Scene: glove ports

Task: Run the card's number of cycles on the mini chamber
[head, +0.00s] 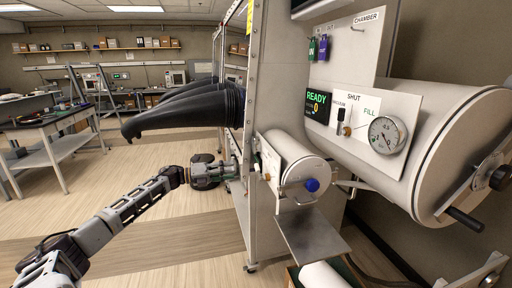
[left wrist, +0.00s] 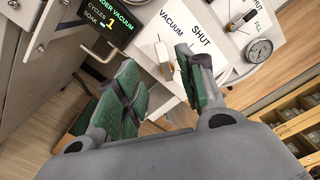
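The mini chamber (head: 300,165) is a small white cylinder with a blue knob (head: 311,185), below the large chamber. My left gripper (head: 229,171) is at its left side. In the left wrist view its green-padded fingers (left wrist: 162,72) are apart. A pale valve handle with an orange-brown part (left wrist: 163,52) shows between and beyond the fingertips, on a white panel (left wrist: 185,22) marked VACUUM and SHUT. I cannot tell whether a finger touches it. The display (left wrist: 108,22) reads UNDER VACUUM, cycles 1. No cycle card is readable. My right gripper is out of view.
The large chamber (head: 450,120) has a READY display (head: 317,104) showing 0 and a gauge (head: 386,134). Black gloves (head: 185,110) stick out left, above my left arm. A metal shelf (head: 312,235) juts out below the mini chamber. Open floor lies to the left.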

